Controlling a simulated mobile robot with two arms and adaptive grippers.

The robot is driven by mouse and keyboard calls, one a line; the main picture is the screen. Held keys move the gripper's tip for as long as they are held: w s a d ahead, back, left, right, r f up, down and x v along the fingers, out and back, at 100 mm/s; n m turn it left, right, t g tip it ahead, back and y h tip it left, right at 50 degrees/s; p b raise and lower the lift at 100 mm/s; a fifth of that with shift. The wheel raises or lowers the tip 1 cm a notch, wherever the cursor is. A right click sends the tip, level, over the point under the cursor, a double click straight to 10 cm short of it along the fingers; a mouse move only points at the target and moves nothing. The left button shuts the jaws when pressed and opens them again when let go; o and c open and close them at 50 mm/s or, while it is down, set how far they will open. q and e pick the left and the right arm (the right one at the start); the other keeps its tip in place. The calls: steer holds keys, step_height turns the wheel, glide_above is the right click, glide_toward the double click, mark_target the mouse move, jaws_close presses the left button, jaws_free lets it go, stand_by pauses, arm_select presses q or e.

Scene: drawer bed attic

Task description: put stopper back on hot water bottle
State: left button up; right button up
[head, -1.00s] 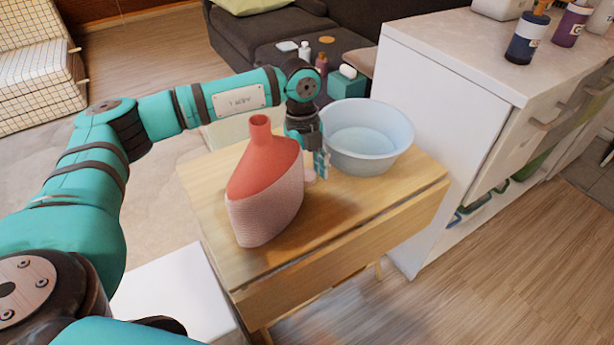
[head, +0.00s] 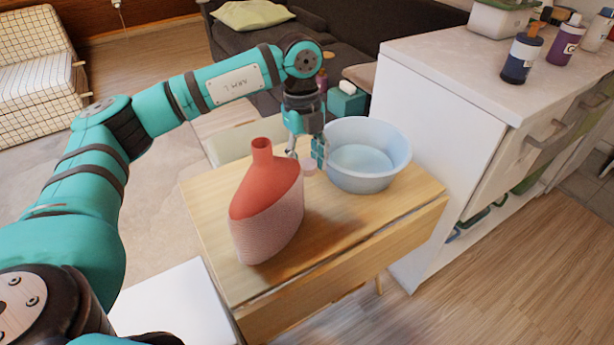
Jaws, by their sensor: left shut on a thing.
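A red hot water bottle (head: 267,205) with a pinkish ribbed lower part stands upright on the small wooden table (head: 335,230). Its neck opening at the top is uncovered. My left gripper (head: 307,163) points down behind and to the right of the bottle. It is shut on a small pink stopper (head: 308,166), held above the table and lower than the bottle's neck. The stopper is partly hidden by the fingers. My right gripper is not in view.
A light blue basin (head: 366,155) stands at the table's back right, close to my left gripper. A white cabinet (head: 440,140) with bottles on top borders the table on the right. The table's front right is clear.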

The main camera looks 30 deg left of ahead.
mark_target(308, 164)
arm_select(q)
step_height(308, 164, up, 3)
steer(key=shift+r, duration=0.1)
step_height(308, 164, up, 6)
steer(key=p, duration=0.1)
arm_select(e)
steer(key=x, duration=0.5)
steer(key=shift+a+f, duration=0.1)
